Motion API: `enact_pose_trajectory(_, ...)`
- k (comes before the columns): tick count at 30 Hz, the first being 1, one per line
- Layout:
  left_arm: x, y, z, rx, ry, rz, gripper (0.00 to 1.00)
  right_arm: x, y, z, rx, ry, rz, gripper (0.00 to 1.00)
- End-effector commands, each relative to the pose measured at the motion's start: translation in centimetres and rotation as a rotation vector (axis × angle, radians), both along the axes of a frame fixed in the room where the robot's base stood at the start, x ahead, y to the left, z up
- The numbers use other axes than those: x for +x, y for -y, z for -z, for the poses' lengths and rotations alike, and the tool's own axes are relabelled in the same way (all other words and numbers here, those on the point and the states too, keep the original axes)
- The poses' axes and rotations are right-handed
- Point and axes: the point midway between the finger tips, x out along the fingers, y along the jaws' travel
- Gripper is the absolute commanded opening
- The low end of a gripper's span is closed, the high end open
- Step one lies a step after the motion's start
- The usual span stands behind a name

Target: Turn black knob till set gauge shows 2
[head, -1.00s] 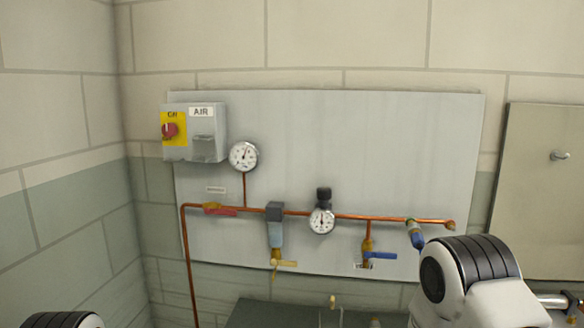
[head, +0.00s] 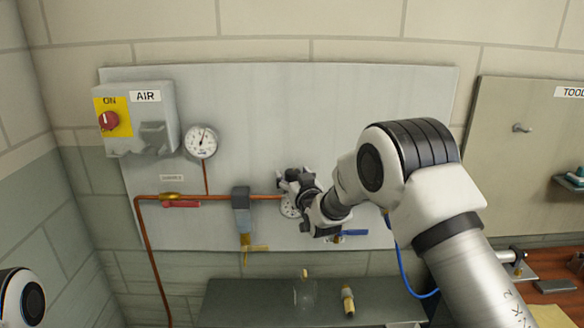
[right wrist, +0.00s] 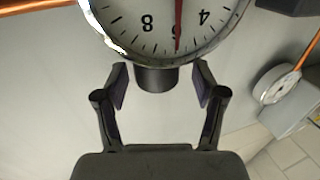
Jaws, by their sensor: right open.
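The black knob (right wrist: 155,78) sits against the rim of the set gauge (right wrist: 165,22) in the right wrist view, where the gauge appears upside down and is cut off by the top edge. Its red needle lies at about the 6, between the 4 and the 8. My right gripper (right wrist: 160,85) is open, with one finger on each side of the knob and a visible gap to each. In the head view my right gripper (head: 291,181) covers the knob and much of the set gauge (head: 289,208). My left gripper is out of view.
Another gauge (head: 201,142) stands higher on the panel (head: 300,100), below and right of the AIR box (head: 148,115). A copper pipe (head: 150,245) carries a red-handled valve (head: 181,204) and a blue-handled valve (head: 353,233). A dark bench (head: 240,300) lies below.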

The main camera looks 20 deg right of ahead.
Motion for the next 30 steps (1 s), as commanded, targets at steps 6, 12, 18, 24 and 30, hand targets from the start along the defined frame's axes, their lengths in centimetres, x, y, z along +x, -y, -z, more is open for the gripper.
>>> enact_pose_trajectory(6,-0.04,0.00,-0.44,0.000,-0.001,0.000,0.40,0.98,0.04,0.04,0.000,0.000,0.001,0.70)
enact_pose_trajectory(12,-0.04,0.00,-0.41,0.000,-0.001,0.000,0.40,0.94,0.03,0.08,0.000,-0.001,0.000,0.41)
enact_pose_trajectory(18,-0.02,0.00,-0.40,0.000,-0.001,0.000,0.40,0.93,0.03,0.09,0.000,-0.001,0.000,0.09)
enact_pose_trajectory(24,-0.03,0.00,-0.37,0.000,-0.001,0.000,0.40,0.92,0.04,0.10,0.001,-0.001,-0.002,0.09)
enact_pose_trajectory(30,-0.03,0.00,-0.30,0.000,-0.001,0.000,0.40,0.92,0.04,0.11,0.001,-0.002,-0.007,0.09)
